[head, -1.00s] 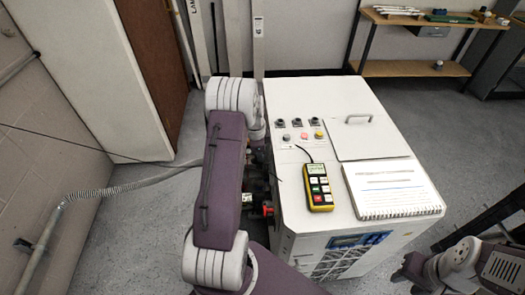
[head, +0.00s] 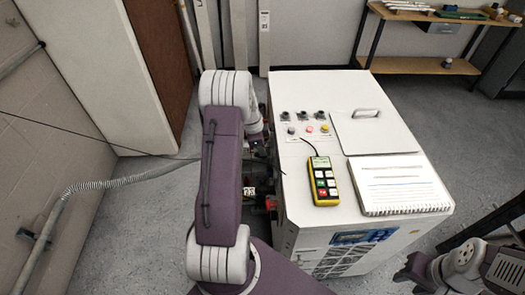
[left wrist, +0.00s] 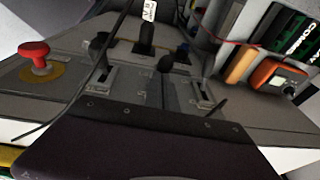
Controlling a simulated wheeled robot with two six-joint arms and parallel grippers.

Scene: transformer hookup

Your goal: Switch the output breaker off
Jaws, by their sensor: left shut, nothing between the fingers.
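In the left wrist view a grey panel carries two switch levers, one left of centre (left wrist: 103,76) and one right of centre (left wrist: 203,92). I cannot tell which is the output breaker. A dark round-topped knob (left wrist: 165,63) stands between them, just beyond my left gripper (left wrist: 161,84). That gripper is shut and empty, close over the panel between the levers; I cannot tell whether it touches anything. In the head view the gripper is mostly hidden by my left arm, beside the cabinet's left side. My right gripper (head: 408,272) is partly in view at lower right, its jaws unclear.
A red button on a yellow ring (left wrist: 38,60) sits left on the panel. A thin black cable crosses the wrist view. A yellow meter (head: 323,181) and a spiral notebook (head: 398,184) lie on the white cabinet (head: 300,95). Floor left of my arm is mostly clear.

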